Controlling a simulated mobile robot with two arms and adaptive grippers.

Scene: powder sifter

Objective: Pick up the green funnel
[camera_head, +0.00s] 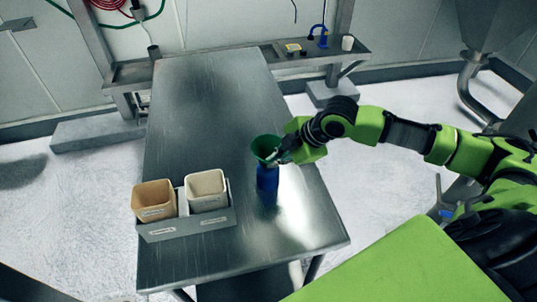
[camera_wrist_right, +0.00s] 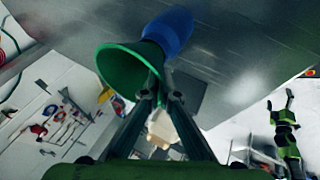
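The green funnel (camera_head: 265,146) sits upright in the mouth of the blue bottle (camera_head: 267,180) on the metal table. My right gripper (camera_head: 280,158) is at the funnel's right side. In the right wrist view, tilted and upside down, the funnel (camera_wrist_right: 122,72) shows beside the fingertips, with the bottle (camera_wrist_right: 170,30) above. The right gripper's fingers (camera_wrist_right: 161,80) converge with the funnel's edge between their tips, seemingly pinching its wall; the contact is partly hidden. What looks like my left arm shows small at right in the wrist view, its gripper state unclear.
A grey rack (camera_head: 187,228) holding a tan container (camera_head: 154,208) and a cream one (camera_head: 206,204) stands left of the bottle. The far table (camera_head: 205,90) is clear. A back shelf carries a blue stand (camera_head: 322,38) and a white cup (camera_head: 348,42).

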